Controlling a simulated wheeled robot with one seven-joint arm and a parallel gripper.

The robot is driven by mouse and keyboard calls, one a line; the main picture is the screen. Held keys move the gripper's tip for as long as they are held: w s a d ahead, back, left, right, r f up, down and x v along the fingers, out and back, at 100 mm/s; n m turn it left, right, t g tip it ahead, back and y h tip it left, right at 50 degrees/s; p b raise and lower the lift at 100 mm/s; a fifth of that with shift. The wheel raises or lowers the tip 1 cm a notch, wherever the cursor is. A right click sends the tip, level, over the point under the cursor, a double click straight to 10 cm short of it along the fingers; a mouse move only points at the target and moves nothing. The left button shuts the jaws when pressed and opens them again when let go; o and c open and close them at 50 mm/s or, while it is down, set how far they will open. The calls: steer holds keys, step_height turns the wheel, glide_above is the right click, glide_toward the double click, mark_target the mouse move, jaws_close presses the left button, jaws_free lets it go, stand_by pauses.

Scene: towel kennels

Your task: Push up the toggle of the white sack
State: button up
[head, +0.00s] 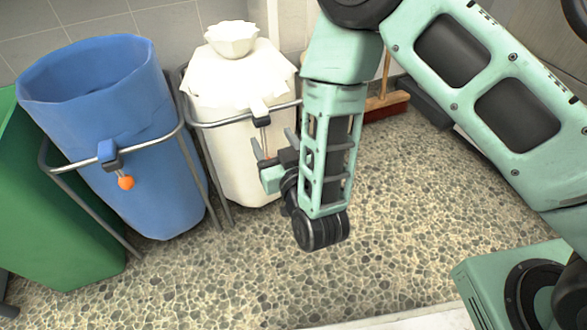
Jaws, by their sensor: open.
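The white sack (228,150) hangs upright in a metal ring stand. My gripper (272,148) is open in front of the sack, just below the toggle. Its two grey fingers point up towards the cord. I cannot tell whether they touch the cord, and part of the sack is hidden behind my gripper and wrist.
A green bin (60,240) is at far left. A broom (385,103) leans behind my arm. The pebbled floor (210,285) in front is clear.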

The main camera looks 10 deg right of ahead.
steer(key=v, duration=1)
steer(key=shift+s+b, duration=0.2)
steer(key=shift+b, duration=0.15)
steer(key=shift+d, duration=0.1)
stand_by(0.4)
